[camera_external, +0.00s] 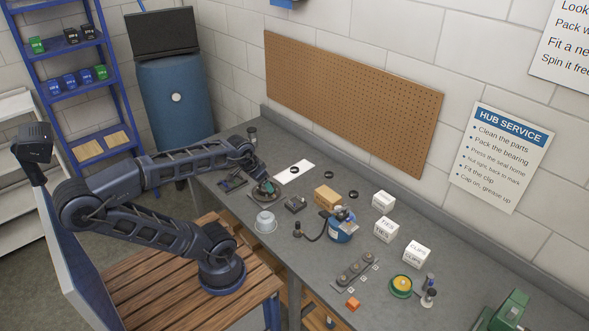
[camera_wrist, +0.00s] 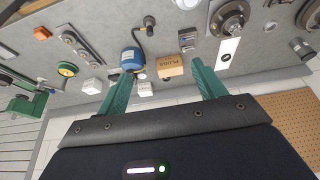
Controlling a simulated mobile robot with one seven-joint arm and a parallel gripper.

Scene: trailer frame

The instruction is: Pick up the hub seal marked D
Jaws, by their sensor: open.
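Several small black rings that look like seals lie on the grey bench. One (camera_external: 295,170) is on a white strip, and two more (camera_external: 328,175) (camera_external: 354,194) lie bare near the wall. In the wrist view a black ring (camera_wrist: 225,57) shows on the white strip. I can read no letter on any ring, so I cannot tell which is D. My gripper (camera_wrist: 160,68) is open, with green fingers apart and nothing between them. In the external view its end (camera_external: 255,166) is small and dark above the bench's far left part, left of the white strip; its fingers are unclear there.
A hub (camera_external: 265,188), a white cup (camera_external: 265,222), a cardboard box (camera_external: 326,196), a blue pot (camera_external: 342,226) with a hose, and white boxes (camera_external: 386,228) crowd the bench. The pegboard wall (camera_external: 350,100) bounds the back.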

